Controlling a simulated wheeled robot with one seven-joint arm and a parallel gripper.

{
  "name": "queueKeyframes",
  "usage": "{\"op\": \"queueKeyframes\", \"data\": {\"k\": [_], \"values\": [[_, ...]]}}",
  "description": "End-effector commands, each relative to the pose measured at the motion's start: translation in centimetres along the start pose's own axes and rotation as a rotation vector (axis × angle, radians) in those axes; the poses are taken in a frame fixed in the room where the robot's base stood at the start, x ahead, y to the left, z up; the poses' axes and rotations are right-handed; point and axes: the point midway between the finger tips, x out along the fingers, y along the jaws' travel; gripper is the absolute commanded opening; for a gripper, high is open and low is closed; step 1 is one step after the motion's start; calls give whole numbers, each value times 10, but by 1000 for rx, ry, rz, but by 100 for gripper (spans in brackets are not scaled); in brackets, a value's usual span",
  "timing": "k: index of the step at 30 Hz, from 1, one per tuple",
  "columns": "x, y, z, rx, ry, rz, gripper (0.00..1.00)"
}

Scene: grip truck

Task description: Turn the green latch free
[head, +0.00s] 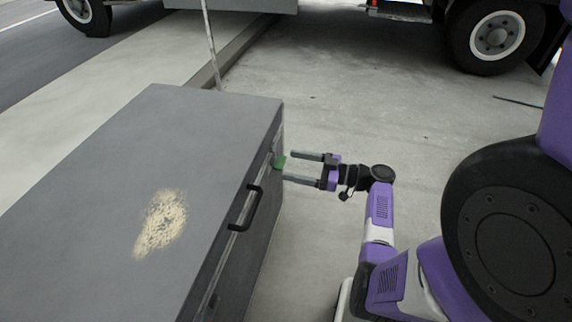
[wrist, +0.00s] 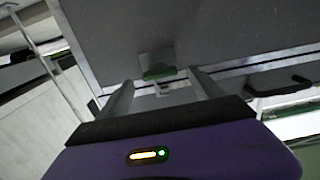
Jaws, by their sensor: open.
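The green latch (head: 280,161) sits on the side face of a grey case (head: 118,139), near its far end. In the wrist view the green latch (wrist: 158,72) shows ahead, between the lines of my two fingers. My gripper (head: 287,167) is open, with its fingers pointing left at the case and one finger to either side of the latch. The fingertips are close to the case side; I cannot tell whether they touch it. In the wrist view my gripper (wrist: 160,80) has nothing between its fingers that I can see held.
A black handle (head: 245,208) sticks out of the case side, nearer than the latch. A truck with wheels (head: 497,36) stands at the back. A thin pole (head: 211,45) rises behind the case. The concrete floor (head: 340,110) right of the case is mostly clear.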

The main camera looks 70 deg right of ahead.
Motion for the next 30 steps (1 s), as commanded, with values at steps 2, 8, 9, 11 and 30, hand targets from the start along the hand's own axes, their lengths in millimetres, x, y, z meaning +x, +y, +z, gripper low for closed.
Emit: {"op": "queueKeyframes", "data": {"k": [2,8,9,11,30], "values": [[12,-1,1,0,0,-2,76],[28,0,1,1,-1,1,76],[30,0,0,1,-1,1,76],[31,0,0,2,0,1,76],[31,0,0,5,-1,1,14]]}}
